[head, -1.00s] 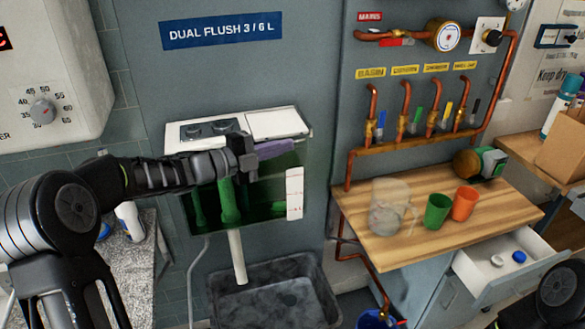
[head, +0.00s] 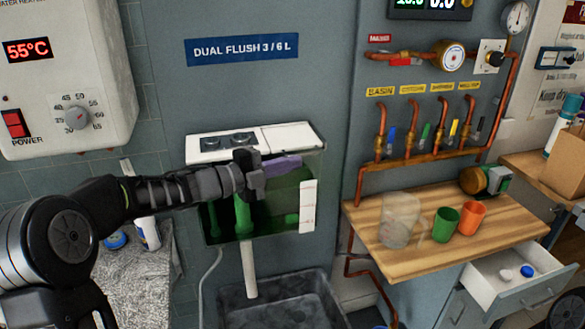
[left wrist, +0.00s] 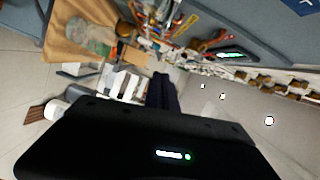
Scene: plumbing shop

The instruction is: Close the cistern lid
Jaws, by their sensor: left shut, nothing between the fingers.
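The cistern (head: 256,190) is on the wall, with a see-through green-tinted front and a white scale strip. Its white top has a left part with two dark buttons and a flat right lid panel (head: 290,137). The lid panel looks level with the left part; I cannot tell whether a small gap is left. Contact cannot be told. Its dark fingers also show in the left wrist view (left wrist: 161,92). My right gripper is not in view.
A wooden bench (head: 430,252) at right holds a clear jug (head: 400,220), a green cup (head: 445,224) and an orange cup (head: 471,218). An open drawer (head: 510,285) sticks out below. A dark basin (head: 275,303) stands under the cistern. Copper pipes line the right wall panel.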

